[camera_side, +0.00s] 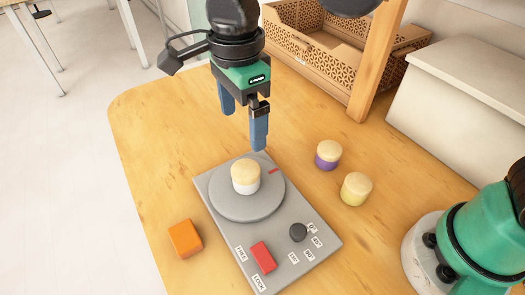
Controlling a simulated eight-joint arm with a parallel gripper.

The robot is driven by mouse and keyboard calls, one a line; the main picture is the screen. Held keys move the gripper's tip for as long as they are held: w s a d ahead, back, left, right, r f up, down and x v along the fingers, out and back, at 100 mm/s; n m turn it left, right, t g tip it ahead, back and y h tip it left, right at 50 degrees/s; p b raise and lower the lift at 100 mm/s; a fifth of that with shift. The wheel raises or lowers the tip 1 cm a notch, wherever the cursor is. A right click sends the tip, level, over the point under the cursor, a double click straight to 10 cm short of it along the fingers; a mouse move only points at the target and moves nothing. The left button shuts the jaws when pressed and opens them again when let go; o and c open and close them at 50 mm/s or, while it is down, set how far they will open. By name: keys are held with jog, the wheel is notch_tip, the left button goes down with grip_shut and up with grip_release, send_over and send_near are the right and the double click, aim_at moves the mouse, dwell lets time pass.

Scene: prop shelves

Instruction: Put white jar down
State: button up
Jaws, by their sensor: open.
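The white jar (245,177), with a pale wooden lid, stands upright on the round grey disc (267,208) of a grey panel device. My gripper (243,125) is above and behind the jar, pointing down with its two blue fingers apart. It is open and empty. The fingers do not touch the jar.
A purple jar (327,155) and a yellow-green jar (356,189) stand right of the device. An orange block (185,239) lies left of it. The panel has a red switch (263,257) and a black knob (298,232). A perforated crate (315,45) stands at the back.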

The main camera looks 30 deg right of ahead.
jog(key=s+d+f+n+t, duration=0.1)
jog(key=d+n+t, duration=0.2)
jog(key=d+n, duration=0.6)
jog(key=s+d+f+n+t, duration=0.1)
jog(key=d+n+t, duration=0.3)
jog(key=d+n, duration=0.5)
jog(key=shift+s+d, duration=0.3)
